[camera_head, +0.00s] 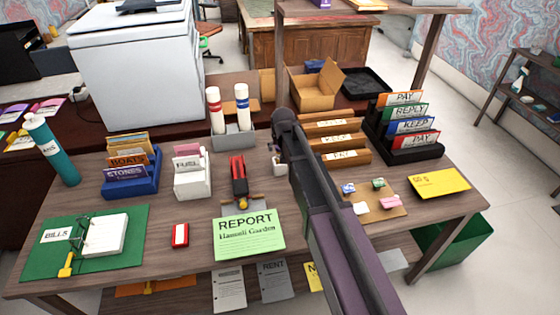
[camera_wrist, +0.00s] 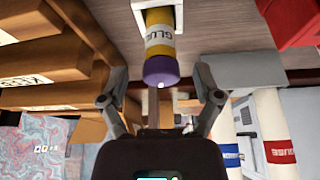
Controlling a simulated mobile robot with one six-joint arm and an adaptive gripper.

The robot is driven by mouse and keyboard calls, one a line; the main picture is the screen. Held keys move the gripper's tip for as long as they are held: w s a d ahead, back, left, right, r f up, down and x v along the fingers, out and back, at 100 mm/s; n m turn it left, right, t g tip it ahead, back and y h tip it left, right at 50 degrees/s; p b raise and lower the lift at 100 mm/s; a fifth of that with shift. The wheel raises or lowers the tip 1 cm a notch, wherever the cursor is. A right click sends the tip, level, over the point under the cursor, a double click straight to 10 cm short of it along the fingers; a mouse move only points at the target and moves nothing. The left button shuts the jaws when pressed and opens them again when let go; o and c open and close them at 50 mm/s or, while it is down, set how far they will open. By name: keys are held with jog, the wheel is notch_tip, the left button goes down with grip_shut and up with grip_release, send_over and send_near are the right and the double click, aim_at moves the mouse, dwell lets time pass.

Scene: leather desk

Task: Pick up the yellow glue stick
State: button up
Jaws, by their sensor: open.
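The yellow glue stick (camera_wrist: 160,38) shows in the wrist view with a purple cap (camera_wrist: 160,71) and a "GLUE" label. Its far end stands in a small white holder (camera_wrist: 186,18). My gripper (camera_wrist: 159,98) is open, one finger on each side of the line to the cap. The cap lies just ahead of the fingertips, and no finger clearly touches it.
Wooden file holders (camera_head: 335,138) stand close right of the arm in the head view. A grey holder (camera_head: 233,137) with two white tubes and a red stapler (camera_head: 239,178) stand to its left. A green report card (camera_head: 249,234) lies near the front edge.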

jog(key=shift+s+b+x, duration=0.25)
jog(key=shift+b+x, duration=1)
jog(key=shift+x, duration=0.2)
jog(key=shift+b+x, duration=0.75)
jog(key=shift+x, duration=0.2)
grip_shut()
